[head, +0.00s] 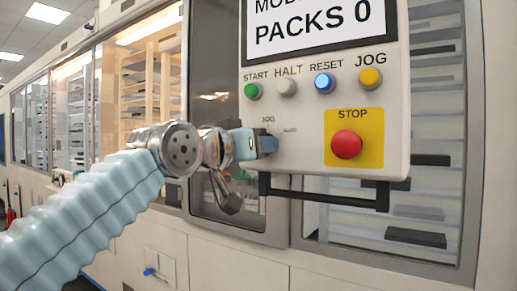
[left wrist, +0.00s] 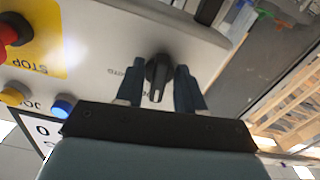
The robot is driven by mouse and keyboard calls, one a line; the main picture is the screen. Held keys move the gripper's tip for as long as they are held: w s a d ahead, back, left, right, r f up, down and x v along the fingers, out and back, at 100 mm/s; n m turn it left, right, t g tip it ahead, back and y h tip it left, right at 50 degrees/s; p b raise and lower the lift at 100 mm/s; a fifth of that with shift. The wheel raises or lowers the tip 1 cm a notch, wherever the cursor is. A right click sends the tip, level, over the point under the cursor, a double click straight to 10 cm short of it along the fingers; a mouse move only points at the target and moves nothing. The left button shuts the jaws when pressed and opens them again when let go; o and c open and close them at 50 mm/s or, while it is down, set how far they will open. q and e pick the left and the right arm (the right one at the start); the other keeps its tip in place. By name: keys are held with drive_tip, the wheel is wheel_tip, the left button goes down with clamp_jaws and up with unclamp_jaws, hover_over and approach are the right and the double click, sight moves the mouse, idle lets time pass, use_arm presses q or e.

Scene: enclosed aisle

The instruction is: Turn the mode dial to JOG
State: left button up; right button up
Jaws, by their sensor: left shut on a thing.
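The mode dial (left wrist: 158,72) is a black knob on the pale control panel, seen in the left wrist view between my two fingers. Its end with a pale mark points towards the bottom of that view. My left gripper (left wrist: 160,76) is shut on the dial, one dark finger on each side. In the head view my left gripper (head: 267,144) reaches the panel (head: 300,155) from the left and hides the dial. A small JOG label (head: 268,119) is above the gripper and a faint AUTO label (head: 290,131) is to its upper right. My right gripper is not in view.
Above the dial are the green START (head: 253,90), white HALT (head: 287,87), blue RESET (head: 324,83) and yellow JOG (head: 370,78) buttons. A red STOP button (head: 346,144) is to the right. A black handle bar (head: 330,194) runs below the panel.

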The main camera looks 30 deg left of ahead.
use_arm(q)
drive_tip(key=shift+m, duration=0.6)
drive_tip(key=o, duration=0.7)
drive_tip(key=shift+c, duration=0.2)
drive_tip(key=shift+a, duration=0.1)
drive_tip(key=s+a+b, duration=0.1)
drive_tip(key=s+b, duration=0.2)
drive_tip(key=s, duration=1)
drive_tip(key=shift+s, duration=0.4)
